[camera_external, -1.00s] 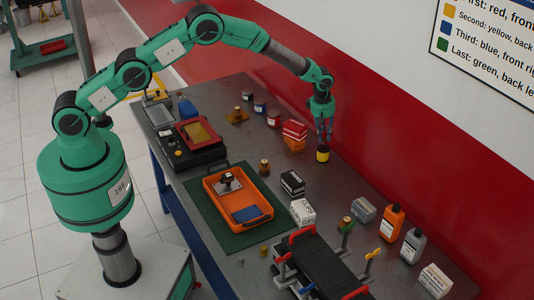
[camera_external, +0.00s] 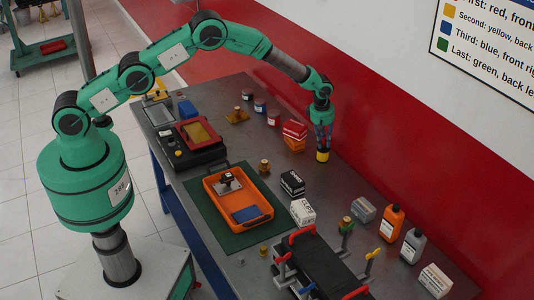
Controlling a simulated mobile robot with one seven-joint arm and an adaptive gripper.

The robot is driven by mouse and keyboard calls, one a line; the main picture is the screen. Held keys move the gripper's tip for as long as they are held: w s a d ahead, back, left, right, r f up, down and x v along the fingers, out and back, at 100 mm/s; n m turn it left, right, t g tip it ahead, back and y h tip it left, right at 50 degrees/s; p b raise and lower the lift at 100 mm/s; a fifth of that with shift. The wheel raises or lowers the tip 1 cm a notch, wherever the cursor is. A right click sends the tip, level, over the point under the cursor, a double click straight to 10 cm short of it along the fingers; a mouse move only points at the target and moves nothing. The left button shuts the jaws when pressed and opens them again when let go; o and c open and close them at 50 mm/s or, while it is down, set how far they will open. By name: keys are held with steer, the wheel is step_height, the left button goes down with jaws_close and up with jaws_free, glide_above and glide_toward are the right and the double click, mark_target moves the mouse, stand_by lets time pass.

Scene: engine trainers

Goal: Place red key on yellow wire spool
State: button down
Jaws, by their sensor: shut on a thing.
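The yellow wire spool (camera_external: 323,156) stands upright on the grey bench near its back edge, a small yellow cylinder with a dark top. My gripper (camera_external: 322,147) points straight down directly over the spool, with its fingertips at the spool's top. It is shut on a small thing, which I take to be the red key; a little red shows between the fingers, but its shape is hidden. I cannot tell whether the key touches the spool.
Red and orange boxes (camera_external: 294,136) stand close to the left of my gripper. A black box (camera_external: 292,183), a white box (camera_external: 303,212) and an orange tray (camera_external: 211,206) are nearer the front. The engine trainer (camera_external: 325,265) is at lower right. Bench right of the spool is clear.

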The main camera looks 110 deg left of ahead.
steer(key=shift+f, duration=0.15)
steer(key=c, duration=1.6)
jaws_free()
steer(key=shift+o, duration=0.2)
step_height(320, 180, up, 12)
steer(key=s+d, duration=0.1)
steer(key=shift+d, duration=0.1)
steer(key=shift+r, duration=0.2)
